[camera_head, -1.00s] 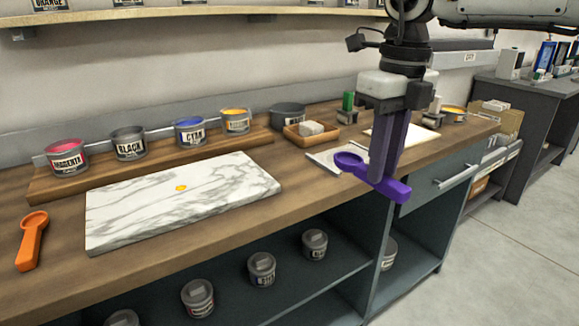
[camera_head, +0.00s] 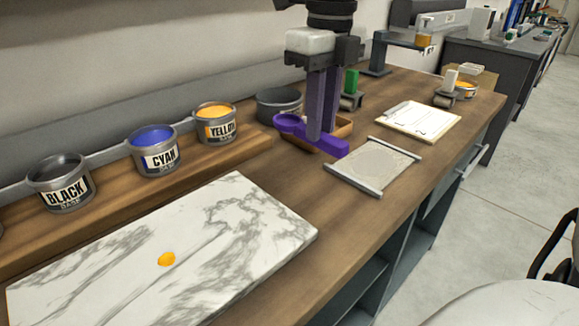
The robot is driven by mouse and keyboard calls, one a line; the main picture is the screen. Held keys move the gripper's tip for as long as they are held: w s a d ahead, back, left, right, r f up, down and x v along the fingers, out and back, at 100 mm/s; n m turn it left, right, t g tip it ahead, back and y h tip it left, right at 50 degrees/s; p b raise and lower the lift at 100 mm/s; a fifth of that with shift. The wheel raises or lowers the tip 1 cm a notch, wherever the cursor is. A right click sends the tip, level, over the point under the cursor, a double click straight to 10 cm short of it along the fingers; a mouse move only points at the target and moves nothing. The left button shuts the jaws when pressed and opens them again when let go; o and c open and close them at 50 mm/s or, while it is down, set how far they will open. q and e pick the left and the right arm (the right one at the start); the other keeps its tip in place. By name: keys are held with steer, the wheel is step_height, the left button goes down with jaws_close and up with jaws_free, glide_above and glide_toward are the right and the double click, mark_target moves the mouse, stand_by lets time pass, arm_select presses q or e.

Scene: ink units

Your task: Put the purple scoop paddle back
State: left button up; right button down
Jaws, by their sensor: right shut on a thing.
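The purple scoop paddle (camera_head: 290,124) has a round cup on its left and a handle running to the lower right. My right gripper (camera_head: 322,138) comes down from above, shut on the paddle's handle. My left gripper is not in view.
Open cans of black (camera_head: 62,185), cyan (camera_head: 154,150) and yellow (camera_head: 215,125) stand on a wooden riser. A marble slab (camera_head: 230,215) bears an orange blob (camera_head: 166,259). A grey plate (camera_head: 375,166) and a clipboard (camera_head: 418,122) lie to the right.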

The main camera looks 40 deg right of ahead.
mark_target(322, 135)
steer(key=f, duration=0.5)
steer(key=shift+s+f, duration=0.2)
steer(key=shift+f, duration=0.1)
steer(key=shift+f+b, duration=0.35)
steer(key=shift+f, duration=1.7)
steer(key=shift+f, duration=0.1)
steer(key=c, duration=1.6)
jaws_free()
steer(key=shift+w, duration=0.1)
steer(key=r+p, duration=0.1)
steer(key=r, duration=1.1)
steer(key=shift+s+r, duration=0.15)
steer(key=shift+s, duration=0.05)
